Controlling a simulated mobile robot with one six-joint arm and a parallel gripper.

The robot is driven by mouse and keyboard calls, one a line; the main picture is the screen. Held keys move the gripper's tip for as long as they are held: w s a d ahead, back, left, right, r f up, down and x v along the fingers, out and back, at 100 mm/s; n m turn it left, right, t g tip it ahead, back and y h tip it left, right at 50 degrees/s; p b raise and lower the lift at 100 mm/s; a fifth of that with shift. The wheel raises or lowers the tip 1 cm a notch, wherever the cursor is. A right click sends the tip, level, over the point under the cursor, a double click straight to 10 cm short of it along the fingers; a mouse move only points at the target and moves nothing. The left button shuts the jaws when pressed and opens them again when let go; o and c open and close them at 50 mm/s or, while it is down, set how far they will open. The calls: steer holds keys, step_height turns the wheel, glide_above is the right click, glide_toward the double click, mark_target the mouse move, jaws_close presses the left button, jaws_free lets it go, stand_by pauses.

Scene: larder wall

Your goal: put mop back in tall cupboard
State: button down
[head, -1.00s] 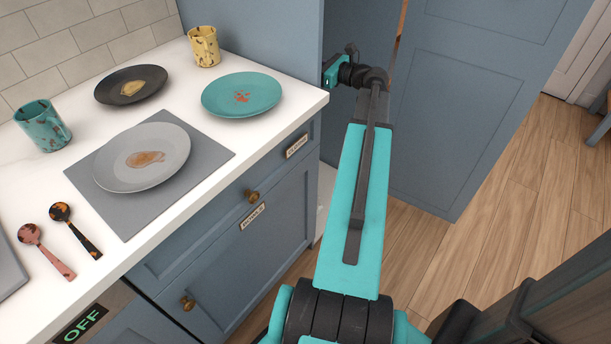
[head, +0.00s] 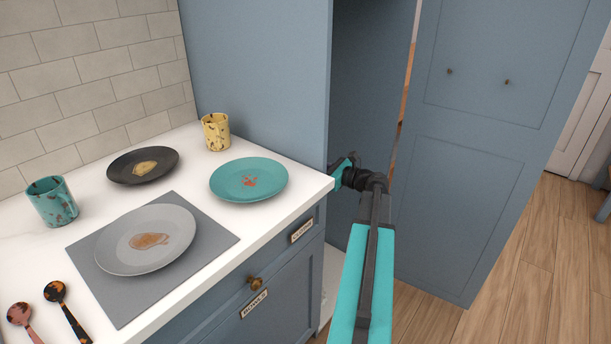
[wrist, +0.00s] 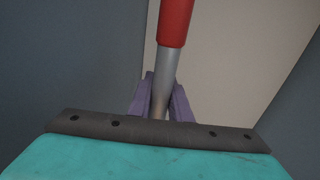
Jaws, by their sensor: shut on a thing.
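The mop shows in the wrist view as a silver pole (wrist: 167,65) with a red sleeve (wrist: 175,20) above it; its head is out of sight. My gripper (wrist: 160,97) is shut on the silver pole, with a purple finger on each side. The tall cupboard (head: 262,75) stands at the far end of the counter, its door (head: 475,150) open to the right. In the head view my arm reaches into the cupboard opening. The fingers and the mop are hidden there behind the cupboard's near side panel.
The white counter (head: 205,285) at left carries a teal plate (head: 232,185), a dark plate (head: 125,172), a grey plate (head: 125,255) on a grey mat (head: 210,247), a yellow mug (head: 215,132), a teal mug (head: 52,203) and spoons. Wood floor (head: 510,270) is clear at right.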

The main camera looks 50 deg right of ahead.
steer(key=shift+f, duration=1.9)
steer(key=c, duration=1.6)
jaws_free()
steer(key=shift+c, duration=0.2)
steer(key=v, duration=1.2)
steer(key=shift+s, duration=0.1)
